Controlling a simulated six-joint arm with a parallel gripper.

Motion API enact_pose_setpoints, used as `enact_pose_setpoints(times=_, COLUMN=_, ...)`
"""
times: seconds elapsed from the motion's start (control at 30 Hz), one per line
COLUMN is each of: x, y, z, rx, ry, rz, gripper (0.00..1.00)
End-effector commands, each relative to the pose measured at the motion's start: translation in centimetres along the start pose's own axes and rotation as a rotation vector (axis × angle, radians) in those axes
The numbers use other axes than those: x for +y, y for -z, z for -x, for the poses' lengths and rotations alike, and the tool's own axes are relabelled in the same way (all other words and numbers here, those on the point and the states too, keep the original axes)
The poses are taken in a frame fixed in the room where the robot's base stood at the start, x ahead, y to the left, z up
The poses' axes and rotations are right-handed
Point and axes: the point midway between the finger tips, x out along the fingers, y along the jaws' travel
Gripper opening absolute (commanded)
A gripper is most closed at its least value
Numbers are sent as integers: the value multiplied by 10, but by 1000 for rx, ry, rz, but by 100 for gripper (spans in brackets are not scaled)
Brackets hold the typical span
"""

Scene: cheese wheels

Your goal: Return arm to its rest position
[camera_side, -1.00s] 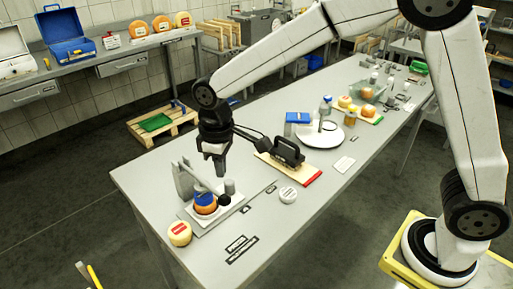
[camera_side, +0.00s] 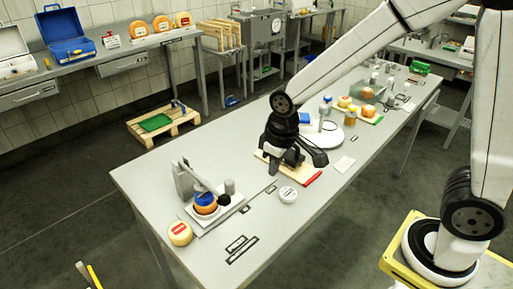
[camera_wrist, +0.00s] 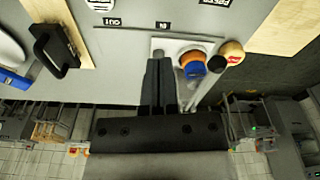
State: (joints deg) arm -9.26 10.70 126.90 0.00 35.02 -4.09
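My gripper (camera_side: 284,164) hangs over the work table (camera_side: 330,185), in front of the cutting board (camera_side: 304,176) in the side view. In the wrist view its two dark fingers (camera_wrist: 158,68) lie close together with nothing seen between them. The press stand (camera_side: 186,180) at the table's near left holds an orange cheese wheel with a blue top (camera_side: 205,203), also seen in the wrist view (camera_wrist: 193,66). A yellow cheese wheel with a red label (camera_side: 180,233) stands beside it. My gripper is well apart from both wheels.
The black-handled tool (camera_wrist: 56,48) lies on the board near my gripper. More cheeses (camera_side: 345,101) stand farther back.

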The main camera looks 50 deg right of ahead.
Motion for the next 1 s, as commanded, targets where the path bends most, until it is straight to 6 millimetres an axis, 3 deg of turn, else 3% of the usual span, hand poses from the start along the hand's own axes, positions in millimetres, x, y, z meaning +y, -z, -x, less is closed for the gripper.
enact_pose_setpoints(times=0.2, x=27, y=-53, z=-6, rx=59, ry=-19, rz=-140, gripper=0)
enact_pose_setpoints(times=0.4, x=37, y=-83, z=-11, rx=94, ry=-30, rz=-214, gripper=0)
enact_pose_setpoints(times=1.0, x=39, y=-90, z=-12, rx=102, ry=-33, rz=-231, gripper=0)
